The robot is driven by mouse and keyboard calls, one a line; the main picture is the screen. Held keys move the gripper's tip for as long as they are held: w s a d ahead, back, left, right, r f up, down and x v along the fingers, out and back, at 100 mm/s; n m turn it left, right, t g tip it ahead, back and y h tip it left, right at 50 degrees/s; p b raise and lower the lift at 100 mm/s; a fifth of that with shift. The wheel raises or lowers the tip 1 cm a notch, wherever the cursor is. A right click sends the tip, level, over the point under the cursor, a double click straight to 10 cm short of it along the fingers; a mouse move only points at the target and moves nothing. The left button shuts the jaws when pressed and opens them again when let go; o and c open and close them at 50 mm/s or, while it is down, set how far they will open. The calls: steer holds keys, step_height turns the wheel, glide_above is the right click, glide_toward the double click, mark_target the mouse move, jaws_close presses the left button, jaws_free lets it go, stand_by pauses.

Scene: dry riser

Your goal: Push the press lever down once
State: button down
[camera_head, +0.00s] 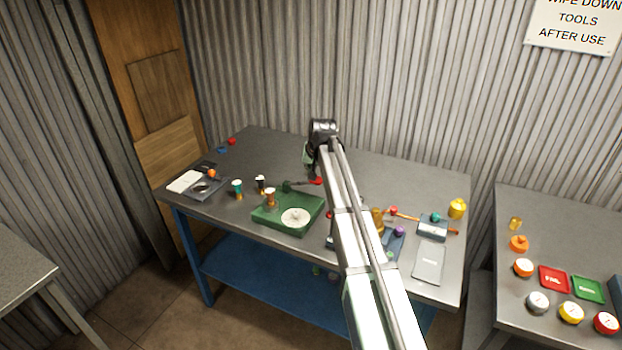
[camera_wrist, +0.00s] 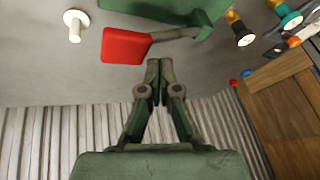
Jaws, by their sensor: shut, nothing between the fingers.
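The press is a green base (camera_head: 280,222) with a white round plate (camera_head: 295,217) on the table, left of my arm in the head view. Its grey lever ends in a red handle (camera_head: 316,181). In the wrist view the red handle (camera_wrist: 124,46) and the lever bar (camera_wrist: 176,34) lie just beyond my fingertips, with part of the green press (camera_wrist: 200,22) at the top edge. My gripper (camera_wrist: 160,66) is shut and empty, close to the handle, and I see no clear contact. In the head view my gripper (camera_head: 308,158) is partly hidden by my arm.
Small cylinders, such as a teal one (camera_head: 237,187), stand left of the press. A dark tray (camera_head: 206,190) lies at the left edge. A blue fixture and a grey box (camera_head: 433,228) sit on the right. The table's back (camera_head: 275,150) is mostly clear.

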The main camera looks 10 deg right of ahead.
steer(key=shift+s+d+f+b, duration=0.15)
steer(key=shift+d+f+b, duration=0.1)
steer(key=shift+f, duration=0.35)
steer(key=shift+s+d+f+b, duration=0.15)
steer(key=shift+s+f+b, duration=0.05)
steer(key=shift+f, duration=0.45)
steer(key=shift+s+d+f+b, duration=0.15)
steer(key=shift+d+f+b, duration=0.1)
steer(key=shift+f, duration=0.35)
stand_by(2.5)
steer(key=shift+a+r, duration=0.1)
steer(key=shift+w+a+r+p, duration=0.2)
steer(key=shift+r+p, duration=0.15)
steer(key=shift+r, duration=0.35)
steer(key=shift+w+a+r+p, duration=0.25)
steer(key=shift+r+p, duration=0.15)
steer(key=shift+r, duration=0.35)
steer(key=shift+w+a+r+p, duration=0.2)
steer(key=shift+r+p, duration=0.15)
steer(key=shift+r, duration=0.35)
steer(key=shift+w+a+r+p, duration=0.15)
steer(key=shift+a+r+p, duration=0.15)
steer(key=shift+r, duration=0.45)
steer(key=shift+w+a+r+p, duration=0.25)
steer(key=shift+r+p, duration=0.2)
steer(key=shift+r, duration=0.35)
steer(key=shift+w+a+r+p, duration=0.1)
steer(key=shift+a+r+p, duration=0.2)
steer(key=shift+r, duration=0.45)
